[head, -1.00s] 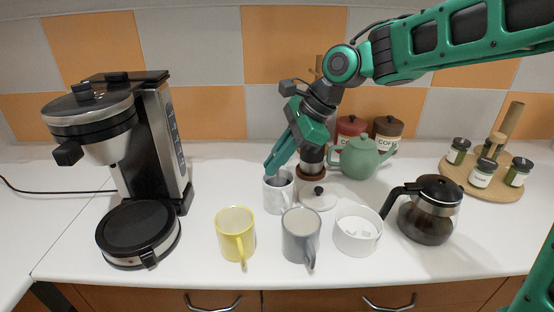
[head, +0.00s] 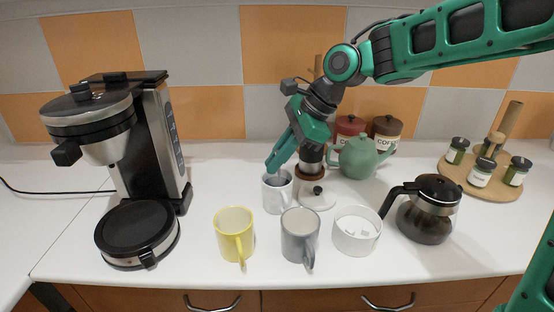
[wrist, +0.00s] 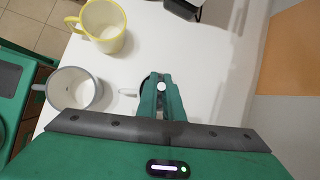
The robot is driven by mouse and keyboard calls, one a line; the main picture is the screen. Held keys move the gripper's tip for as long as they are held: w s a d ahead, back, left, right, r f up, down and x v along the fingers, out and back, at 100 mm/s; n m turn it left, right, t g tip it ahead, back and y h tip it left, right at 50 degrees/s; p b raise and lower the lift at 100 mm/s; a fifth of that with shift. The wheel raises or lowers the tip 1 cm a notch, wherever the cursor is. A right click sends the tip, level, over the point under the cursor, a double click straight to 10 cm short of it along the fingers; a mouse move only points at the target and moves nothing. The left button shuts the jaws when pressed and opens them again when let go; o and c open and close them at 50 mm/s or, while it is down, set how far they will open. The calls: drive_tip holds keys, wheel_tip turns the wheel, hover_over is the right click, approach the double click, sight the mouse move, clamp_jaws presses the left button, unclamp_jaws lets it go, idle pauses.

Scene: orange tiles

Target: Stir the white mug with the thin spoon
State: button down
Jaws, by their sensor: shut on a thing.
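The white mug (head: 277,197) stands upright on the counter behind the yellow and grey mugs. My gripper (head: 272,168) reaches down from the upper right, with its fingertips at the mug's mouth. In the wrist view my gripper (wrist: 161,88) covers most of the mug, and a pale handle (wrist: 128,92) sticks out at its left. The fingers are closed on a thin thing, taken to be the spoon; a small pale round spot shows between them. The rest of the spoon is hidden by the fingers and mug.
A coffee maker (head: 150,150) is at left. A lidded jar (head: 318,198), teapot (head: 360,158) and glass coffee pot (head: 428,215) are to the right.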

drive_tip(key=shift+r, duration=0.1)
wheel_tip(320, 180, up, 9)
drive_tip(key=s, duration=0.2)
drive_tip(key=shift+a, duration=0.15)
idle(0.9)
idle(0.4)
drive_tip(key=shift+w+r, duration=0.1)
drive_tip(key=shift+r, duration=0.05)
drive_tip(key=shift+r, duration=2.35)
